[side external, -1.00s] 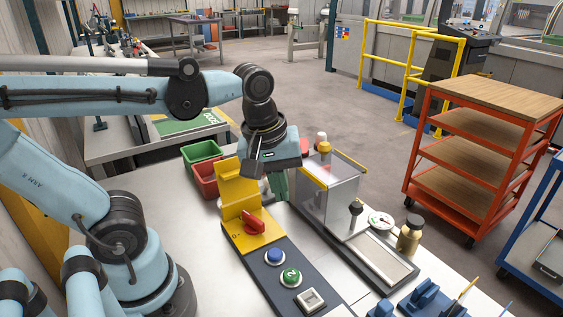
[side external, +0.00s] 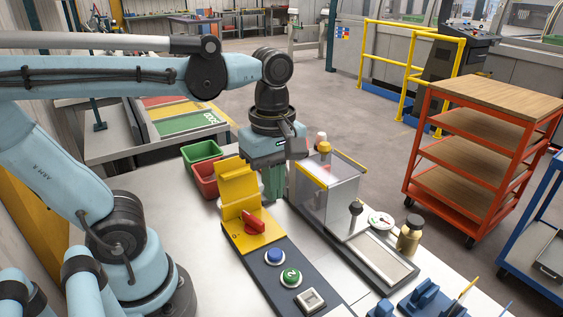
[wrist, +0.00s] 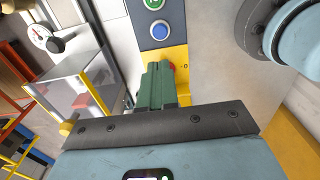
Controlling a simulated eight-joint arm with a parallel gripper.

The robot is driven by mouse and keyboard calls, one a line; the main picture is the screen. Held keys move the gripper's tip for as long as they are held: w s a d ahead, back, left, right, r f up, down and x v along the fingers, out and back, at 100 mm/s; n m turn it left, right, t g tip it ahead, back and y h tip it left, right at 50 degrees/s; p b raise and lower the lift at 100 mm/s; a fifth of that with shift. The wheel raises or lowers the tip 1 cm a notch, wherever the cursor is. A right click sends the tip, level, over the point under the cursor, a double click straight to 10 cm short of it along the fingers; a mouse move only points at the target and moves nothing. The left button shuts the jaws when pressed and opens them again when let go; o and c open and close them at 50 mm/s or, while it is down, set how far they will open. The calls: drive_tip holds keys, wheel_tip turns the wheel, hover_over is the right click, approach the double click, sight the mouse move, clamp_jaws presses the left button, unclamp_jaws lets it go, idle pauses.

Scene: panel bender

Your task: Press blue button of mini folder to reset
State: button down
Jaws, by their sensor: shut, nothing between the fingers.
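The blue button (side external: 275,257) sits on the dark control panel (side external: 262,272) of the mini folder, between a red knob (side external: 253,222) and a green button (side external: 291,278). The blue button also shows in the wrist view (wrist: 159,32), beyond the fingertips. My gripper (side external: 274,194) points down behind the yellow bracket (side external: 236,184), between it and the clear guard box. Its green fingers are shut and empty, apart from the blue button. In the wrist view the fingers (wrist: 158,72) partly hide the red knob and yellow plate.
The clear guard box (side external: 328,190) with yellow edges stands right of my gripper. A green bin (side external: 202,151) and a red bin (side external: 205,180) lie to the left. A brass-coloured bottle (side external: 410,235) and a dial gauge (side external: 381,220) stand at the right.

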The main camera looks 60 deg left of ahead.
sight(275, 251)
drive_tip(key=shift+f, duration=6.85)
drive_tip(key=shift+f, duration=0.95)
drive_tip(key=shift+r, duration=0.1)
drive_tip(key=shift+w+r, duration=0.15)
drive_tip(key=shift+r, duration=4.1)
